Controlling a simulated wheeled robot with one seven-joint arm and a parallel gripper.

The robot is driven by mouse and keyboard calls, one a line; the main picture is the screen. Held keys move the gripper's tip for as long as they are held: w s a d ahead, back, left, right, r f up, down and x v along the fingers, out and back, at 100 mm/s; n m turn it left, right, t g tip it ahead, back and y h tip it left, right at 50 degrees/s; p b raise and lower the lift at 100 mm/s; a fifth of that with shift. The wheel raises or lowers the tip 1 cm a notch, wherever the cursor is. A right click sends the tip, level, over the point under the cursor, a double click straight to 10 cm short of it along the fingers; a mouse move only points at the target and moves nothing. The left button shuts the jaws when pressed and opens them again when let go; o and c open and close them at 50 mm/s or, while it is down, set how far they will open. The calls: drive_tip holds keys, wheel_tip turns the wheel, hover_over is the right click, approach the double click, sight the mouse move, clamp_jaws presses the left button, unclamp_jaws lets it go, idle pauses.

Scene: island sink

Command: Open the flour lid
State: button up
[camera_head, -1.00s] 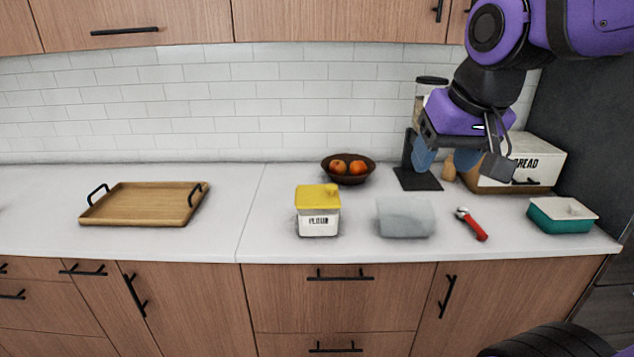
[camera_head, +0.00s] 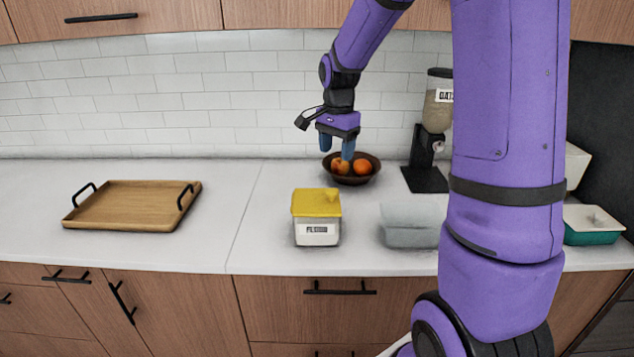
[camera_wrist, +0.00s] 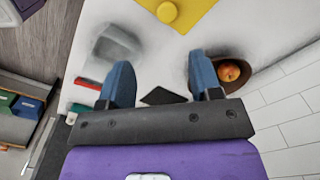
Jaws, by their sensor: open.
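The flour canister (camera_head: 317,235) stands upright on the white counter, with its yellow lid (camera_head: 316,204) closed on top. The lid and knob also show at the top of the wrist view (camera_wrist: 194,14), ahead of my fingers. My gripper (camera_head: 337,148) is open and empty, with blue fingers pointing down. It is above the counter, higher than the canister and apart from it, toward the fruit bowl. In the wrist view my fingers (camera_wrist: 160,62) are spread, with nothing between them.
A dark fruit bowl (camera_head: 343,180) is just below my fingertips in the picture. A translucent grey container (camera_head: 408,226) stands right of the canister. An oat dispenser (camera_head: 424,177) and a teal dish (camera_head: 590,238) are farther right. A wooden tray (camera_head: 125,207) lies left, with clear counter between.

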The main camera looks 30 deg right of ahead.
sight(333, 190)
drive_tip(key=f, duration=0.4)
drive_tip(key=w+f, duration=0.1)
drive_tip(key=f, duration=0.7)
drive_tip(key=shift+w+d, duration=0.15)
drive_tip(key=shift+w, duration=0.05)
drive_tip(key=shift+c, duration=0.4)
drive_tip(key=shift+r, duration=0.1)
clamp_jaws()
